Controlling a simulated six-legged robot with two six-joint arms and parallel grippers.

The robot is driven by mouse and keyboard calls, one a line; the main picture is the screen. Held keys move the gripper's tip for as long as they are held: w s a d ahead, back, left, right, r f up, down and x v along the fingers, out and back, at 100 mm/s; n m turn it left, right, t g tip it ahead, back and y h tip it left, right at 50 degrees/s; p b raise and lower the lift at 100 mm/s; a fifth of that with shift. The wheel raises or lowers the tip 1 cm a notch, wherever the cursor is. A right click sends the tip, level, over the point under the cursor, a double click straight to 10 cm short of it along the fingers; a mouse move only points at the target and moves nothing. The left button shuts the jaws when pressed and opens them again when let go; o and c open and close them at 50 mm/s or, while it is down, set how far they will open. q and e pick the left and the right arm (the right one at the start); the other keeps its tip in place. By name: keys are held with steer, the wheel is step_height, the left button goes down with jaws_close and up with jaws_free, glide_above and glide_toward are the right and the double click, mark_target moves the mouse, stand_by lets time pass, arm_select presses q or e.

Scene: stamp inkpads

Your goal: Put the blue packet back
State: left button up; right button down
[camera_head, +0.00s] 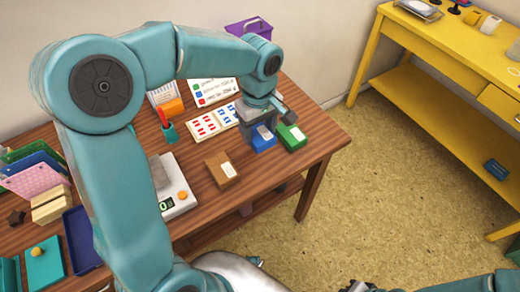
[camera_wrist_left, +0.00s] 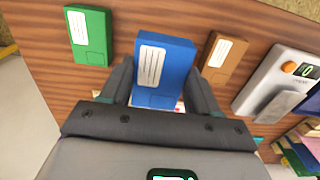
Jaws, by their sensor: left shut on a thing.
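The blue packet (camera_head: 263,139) with a white label is at the right part of the brown table, between a green packet (camera_head: 291,137) and a brown packet (camera_head: 222,170). My left gripper (camera_head: 259,124) comes down on it from above and is shut on it. In the left wrist view the blue packet (camera_wrist_left: 165,68) sits between the two fingers (camera_wrist_left: 160,88), label facing the camera. It looks nearer the camera than the green packet (camera_wrist_left: 88,36); I cannot tell whether it touches the table. My right gripper (camera_head: 362,286) shows only partly at the bottom edge.
A scale (camera_head: 178,200) with a grey block stands left of the brown packet. A card with red and blue marks (camera_head: 205,125) lies behind. A purple basket (camera_head: 250,28) is at the back. A yellow bench (camera_head: 440,110) stands apart at right, with a dark blue item (camera_head: 495,169) on its shelf.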

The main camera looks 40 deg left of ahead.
mark_target(259, 132)
arm_select(q)
step_height(259, 132, down, 8)
steer(key=shift+r+b, duration=0.15)
steer(key=shift+b, duration=0.25)
steer(key=shift+f, duration=0.2)
steer(key=o, duration=1.1)
steer(key=shift+o, duration=0.2)
steer(key=shift+r, duration=0.2)
steer(key=shift+w+r, duration=0.1)
steer(key=shift+r, duration=0.2)
step_height(259, 132, up, 12)
steer(key=shift+f+p, duration=0.25)
steer(key=shift+p, duration=0.65)
